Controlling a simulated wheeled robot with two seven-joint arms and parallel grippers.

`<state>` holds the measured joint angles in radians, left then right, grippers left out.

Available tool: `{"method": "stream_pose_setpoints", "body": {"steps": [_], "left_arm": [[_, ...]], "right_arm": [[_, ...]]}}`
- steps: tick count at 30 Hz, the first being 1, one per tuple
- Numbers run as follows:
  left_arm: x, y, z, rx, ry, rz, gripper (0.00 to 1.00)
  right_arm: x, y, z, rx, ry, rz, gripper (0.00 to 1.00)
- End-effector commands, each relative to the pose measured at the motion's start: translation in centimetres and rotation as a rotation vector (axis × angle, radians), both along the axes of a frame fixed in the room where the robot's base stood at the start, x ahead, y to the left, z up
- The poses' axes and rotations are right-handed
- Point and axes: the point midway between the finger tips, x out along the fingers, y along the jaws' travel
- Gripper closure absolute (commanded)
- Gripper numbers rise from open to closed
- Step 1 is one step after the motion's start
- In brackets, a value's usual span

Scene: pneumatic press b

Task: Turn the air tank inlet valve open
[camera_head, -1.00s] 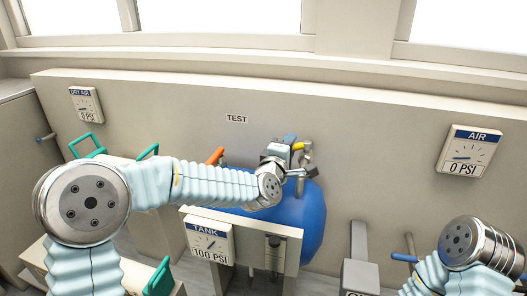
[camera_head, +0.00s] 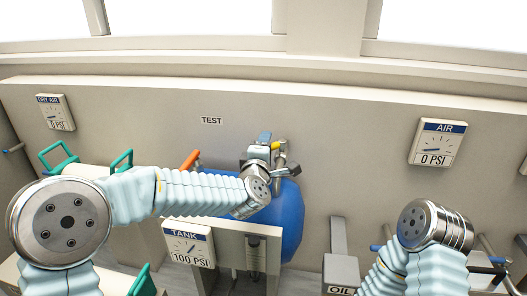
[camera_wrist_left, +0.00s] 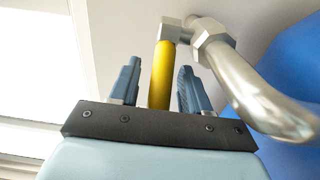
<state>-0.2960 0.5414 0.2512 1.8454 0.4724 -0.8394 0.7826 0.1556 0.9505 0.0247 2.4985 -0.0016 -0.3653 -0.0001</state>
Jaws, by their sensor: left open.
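The yellow valve handle (camera_head: 276,146) is on silver pipework above the blue air tank (camera_head: 288,215) in the head view. In the left wrist view the yellow handle (camera_wrist_left: 161,75) stands upright between the two blue fingers of my left gripper (camera_wrist_left: 159,85). The gripper is open, with a gap on each side of the handle. In the head view my left gripper (camera_head: 268,142) is at the handle, and my wrist partly hides the pipework. My right arm is at the lower right; I cannot make out its gripper.
An orange handle (camera_head: 190,159) stands left of my left wrist. The tank gauge (camera_head: 188,243) reads 100 PSI on a panel in front of the tank. The air gauge (camera_head: 437,143) reads 0 PSI on the wall. A grey oil box (camera_head: 341,270) stands between tank and right arm.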

Motion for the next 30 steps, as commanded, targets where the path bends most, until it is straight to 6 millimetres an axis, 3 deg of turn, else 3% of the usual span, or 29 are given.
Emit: {"method": "stream_pose_setpoints", "body": {"steps": [5,12,18,23,30], "left_arm": [[-2.2,0.4,-0.1,0.0,-0.001,-0.001,0.53],[-8.1,1.5,-0.2,0.0,-0.003,-0.002,0.53],[-11.9,2.2,0.0,0.0,-0.002,-0.001,0.53],[-13.3,2.4,0.0,0.0,-0.001,-0.001,0.53],[-13.5,2.5,0.0,0.0,0.0,0.0,0.53]], "right_arm": [[0.1,-0.2,-0.7,-0.002,-0.001,-0.003,0.57],[0.2,-0.5,-1.9,-0.009,-0.004,-0.009,0.57],[0.3,-0.8,-2.3,-0.011,-0.005,-0.013,0.57],[0.3,-0.8,-2.4,-0.012,-0.006,-0.014,0.57],[0.3,-0.8,-2.4,-0.012,-0.007,-0.014,0.57]]}}
